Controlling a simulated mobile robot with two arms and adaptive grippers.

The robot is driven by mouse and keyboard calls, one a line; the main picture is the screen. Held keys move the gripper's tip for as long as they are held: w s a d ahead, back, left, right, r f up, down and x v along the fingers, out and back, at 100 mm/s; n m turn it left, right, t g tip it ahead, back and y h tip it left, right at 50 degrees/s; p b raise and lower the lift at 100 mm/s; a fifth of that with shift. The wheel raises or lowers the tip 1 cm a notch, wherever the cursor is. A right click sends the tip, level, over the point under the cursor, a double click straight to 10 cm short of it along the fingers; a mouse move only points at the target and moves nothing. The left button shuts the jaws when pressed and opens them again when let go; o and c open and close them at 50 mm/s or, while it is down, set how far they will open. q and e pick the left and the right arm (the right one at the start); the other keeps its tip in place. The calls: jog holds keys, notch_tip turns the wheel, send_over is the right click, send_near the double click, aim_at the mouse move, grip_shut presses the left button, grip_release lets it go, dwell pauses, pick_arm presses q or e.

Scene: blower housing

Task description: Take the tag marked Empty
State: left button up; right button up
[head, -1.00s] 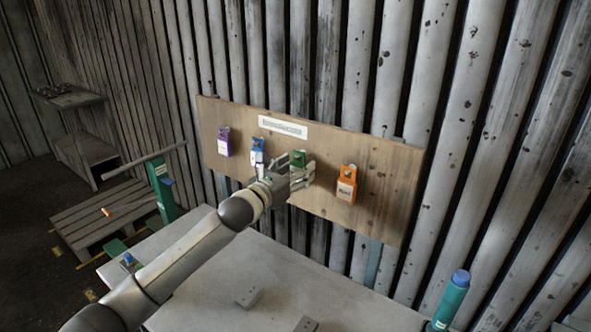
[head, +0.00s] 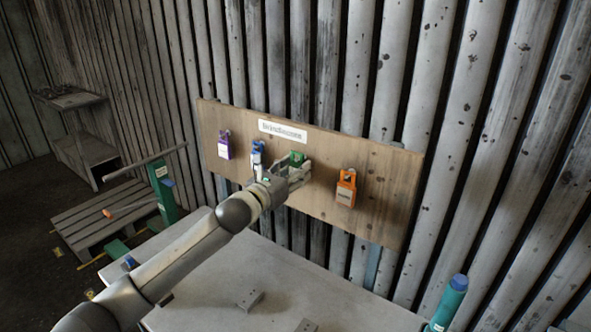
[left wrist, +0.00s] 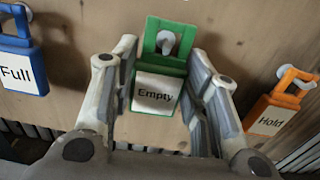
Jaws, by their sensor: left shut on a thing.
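The green tag marked Empty (left wrist: 157,90) hangs by its top opening on a peg on the wooden board, upright. In the head view only the upper part of the green tag (head: 297,156) shows above my fingers. My left gripper (left wrist: 163,62) has one finger on each side of the tag and is shut on it, as the left wrist view shows. In the head view my left gripper (head: 294,169) is in front of the board. My right gripper is in neither view.
A blue tag marked Full (left wrist: 20,62) hangs left of the green tag, an orange one marked Hold (left wrist: 281,106) right. A purple tag (head: 224,148) hangs farther left on the board (head: 385,190).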

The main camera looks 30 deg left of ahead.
pick_arm(q)
jog(key=shift+s+a, duration=0.2)
jog(key=shift+s, duration=1.15)
jog(key=shift+s+a, duration=0.15)
jog(key=shift+s, duration=1.2)
jog(key=s+a+b, duration=0.1)
jog(key=s, duration=0.7)
